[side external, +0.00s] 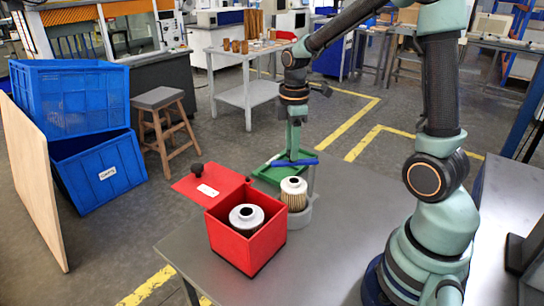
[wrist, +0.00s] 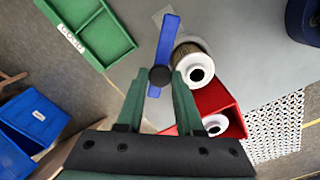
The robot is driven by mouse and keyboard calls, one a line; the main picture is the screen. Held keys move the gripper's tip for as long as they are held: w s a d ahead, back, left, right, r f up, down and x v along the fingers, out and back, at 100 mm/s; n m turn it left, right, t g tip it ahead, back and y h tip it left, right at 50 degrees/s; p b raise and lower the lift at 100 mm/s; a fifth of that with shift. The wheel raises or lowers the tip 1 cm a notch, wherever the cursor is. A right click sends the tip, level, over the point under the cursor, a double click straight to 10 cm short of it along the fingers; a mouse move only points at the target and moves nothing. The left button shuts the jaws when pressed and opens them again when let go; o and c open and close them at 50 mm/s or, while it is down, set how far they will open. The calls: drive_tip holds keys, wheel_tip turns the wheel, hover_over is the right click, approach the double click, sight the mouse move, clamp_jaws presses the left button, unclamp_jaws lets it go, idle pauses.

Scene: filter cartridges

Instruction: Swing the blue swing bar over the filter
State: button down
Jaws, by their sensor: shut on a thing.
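The blue swing bar (side external: 301,162) stands beyond the pleated filter (side external: 293,187) in the side view. In the wrist view the bar (wrist: 168,38) runs lengthwise just left of the filter's white cap (wrist: 196,69), beside it and not across its centre hole. The filter stands upright in a grey round holder (side external: 299,219). My gripper (side external: 293,152) points down at the bar. In the wrist view my gripper (wrist: 160,88) has its fingers on either side of the bar's black knob (wrist: 160,76), shut on the bar there. The exact contact is partly hidden.
A red box (side external: 263,247) holds another filter (side external: 246,217), left of the holder; its red lid (side external: 208,185) with a black knob is open. A green tray (wrist: 92,30) lies beside the bar. The table (side external: 330,250) is bare in front of the holder.

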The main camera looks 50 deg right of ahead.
drive_tip(key=shift+s+a+n, duration=0.3)
drive_tip(key=shift+s+n, duration=0.35)
drive_tip(key=shift+n, duration=0.9)
drive_tip(key=shift+s+a+n, duration=0.25)
drive_tip(key=shift+s+n, duration=0.45)
drive_tip(key=shift+n, duration=0.8)
drive_tip(key=shift+s+a+n, duration=0.3)
drive_tip(key=shift+s+n, duration=0.35)
drive_tip(key=shift+n, duration=0.9)
drive_tip(key=c, duration=0.5)
unclamp_jaws()
drive_tip(key=shift+r, duration=0.15)
wheel_tip(320, 180, up, 12)
drive_tip(key=shift+f, duration=0.1)
